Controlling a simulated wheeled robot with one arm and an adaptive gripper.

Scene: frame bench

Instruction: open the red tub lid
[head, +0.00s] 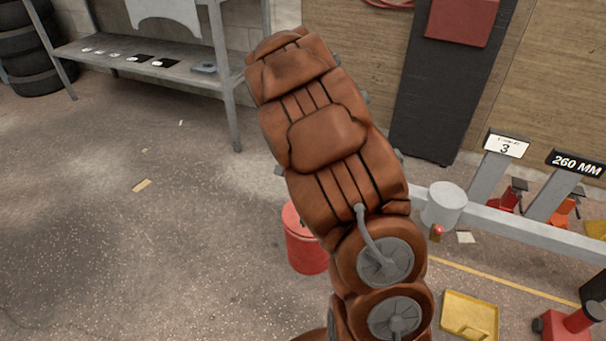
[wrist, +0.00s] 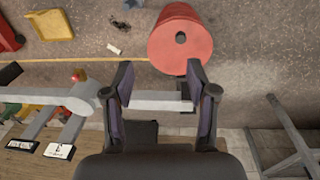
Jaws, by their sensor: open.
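The red tub (head: 303,246) stands on the concrete floor in the head view, partly hidden behind my arm. In the wrist view the red tub (wrist: 181,16) is at the top, with its round, paler red lid (wrist: 165,45) facing the camera. A dark round spot sits at the lid's centre. Whether the lid is fully seated I cannot tell. My gripper (wrist: 159,80) is open and empty, its two dark fingers spread apart. The right fingertip overlaps the lid's lower edge in the picture; contact does not show. The head view does not show my gripper's fingers.
A grey beam (head: 520,232) with a pale cylinder (head: 443,205) at its end runs right, beside signs and red stands. A yellow tray (head: 469,316) lies on the floor. A metal shelf (head: 165,62) stands at the back left. The left floor is mostly clear.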

